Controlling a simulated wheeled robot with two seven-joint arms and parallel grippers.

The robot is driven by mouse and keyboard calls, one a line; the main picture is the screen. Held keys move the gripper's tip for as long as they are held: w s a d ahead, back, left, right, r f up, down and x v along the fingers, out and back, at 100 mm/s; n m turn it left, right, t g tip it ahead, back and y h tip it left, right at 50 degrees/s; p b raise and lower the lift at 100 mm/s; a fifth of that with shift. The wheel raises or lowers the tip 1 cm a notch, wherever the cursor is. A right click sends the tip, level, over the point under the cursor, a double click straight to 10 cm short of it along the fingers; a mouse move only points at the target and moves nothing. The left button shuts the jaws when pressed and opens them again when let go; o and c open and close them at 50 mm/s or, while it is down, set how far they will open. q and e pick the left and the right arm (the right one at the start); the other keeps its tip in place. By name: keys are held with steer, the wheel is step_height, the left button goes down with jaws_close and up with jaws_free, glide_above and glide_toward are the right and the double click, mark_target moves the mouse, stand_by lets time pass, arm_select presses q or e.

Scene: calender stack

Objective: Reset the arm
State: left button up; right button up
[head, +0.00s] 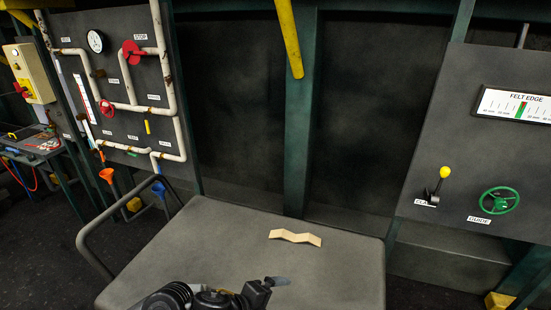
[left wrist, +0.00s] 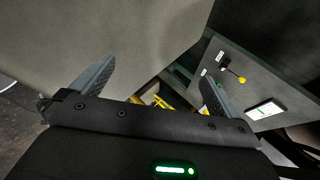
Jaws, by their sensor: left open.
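My left gripper (head: 274,283) is low in the middle of the head view, in front of the grey table top (head: 222,246). Its arm enters from the bottom edge. In the left wrist view the fingers of my left gripper (left wrist: 155,88) are wide apart with nothing between them. The grey table surface (left wrist: 110,35) fills the upper left of that view. My right gripper is not seen in either view.
A pale zigzag piece (head: 295,237) lies on the table. A bent metal handle (head: 88,240) is at its left. A pipe panel (head: 118,90) stands back left. The right panel has a yellow-knobbed lever (head: 437,185), green wheel (head: 499,200) and gauge (head: 520,106).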

arm_select(q)
steer(key=s+a+f+n+g+y, duration=0.1)
steer(key=s+a+f+n+y, duration=0.3)
steer(key=s+a+n, duration=0.75)
steer(key=s+a+f+n+g+y, duration=0.2)
steer(key=s+a+f+n+y, duration=0.2)
steer(key=s+a+n, duration=0.75)
step_height(320, 180, down, 29)
steer(key=n+b, duration=0.1)
steer(key=b, duration=0.1)
steer(key=s+a+f+g, duration=0.1)
steer(key=s+f, duration=0.6)
steer(key=f, duration=0.1)
steer(key=s+a+f+g, duration=0.1)
steer(key=s+a+f, duration=0.1)
steer(key=s+f, duration=0.5)
steer(key=shift+s+a+f+b, duration=0.25)
steer(key=shift+s+f+b, duration=0.15)
steer(key=shift+s, duration=0.15)
